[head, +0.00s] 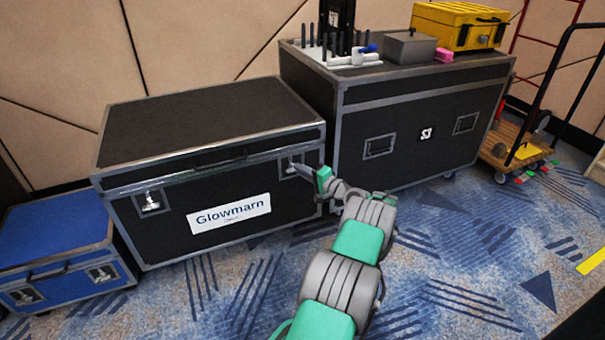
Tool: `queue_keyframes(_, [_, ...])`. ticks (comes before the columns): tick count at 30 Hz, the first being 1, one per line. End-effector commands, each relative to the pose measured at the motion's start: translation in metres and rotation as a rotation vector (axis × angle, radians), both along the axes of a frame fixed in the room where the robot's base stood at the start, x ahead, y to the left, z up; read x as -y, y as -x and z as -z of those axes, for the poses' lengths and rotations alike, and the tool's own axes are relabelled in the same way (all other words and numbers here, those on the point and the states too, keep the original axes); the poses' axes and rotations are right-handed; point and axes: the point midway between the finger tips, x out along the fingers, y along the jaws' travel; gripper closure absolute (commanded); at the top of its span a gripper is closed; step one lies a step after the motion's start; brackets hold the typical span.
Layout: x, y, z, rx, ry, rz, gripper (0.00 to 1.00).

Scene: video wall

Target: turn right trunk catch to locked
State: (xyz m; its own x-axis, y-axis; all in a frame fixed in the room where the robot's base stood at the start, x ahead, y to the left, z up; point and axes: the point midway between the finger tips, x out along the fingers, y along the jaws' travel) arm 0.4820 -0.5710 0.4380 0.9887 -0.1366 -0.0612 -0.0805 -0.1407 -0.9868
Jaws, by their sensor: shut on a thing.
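The black trunk (160,218) with a "Glowmarn" label stands on the carpet, lid down. Its right trunk catch (290,165) is on the front near the right corner, partly covered by my gripper (301,169). My gripper reaches in from the right and is shut on this catch. The catch's exact turn angle is too small and covered to tell. The left catch (150,201) is a silver fitting in a recessed plate on the trunk's front left.
A taller black case (400,135) marked S3 stands close on the right, bearing a yellow case (458,27) and a grey box (410,47). A blue trunk (55,232) stands at left. A cart (520,150) is at far right. Carpet in front is free.

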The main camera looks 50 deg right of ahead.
Motion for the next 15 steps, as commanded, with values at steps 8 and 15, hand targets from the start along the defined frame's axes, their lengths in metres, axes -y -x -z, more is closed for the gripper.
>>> queue_keyframes(8, [0.0009,-0.0052,-0.0030,0.071,-0.104,-0.002,1.00])
queue_keyframes(15, [0.0019,-0.0052,-0.0036,0.092,-0.138,0.000,1.00])
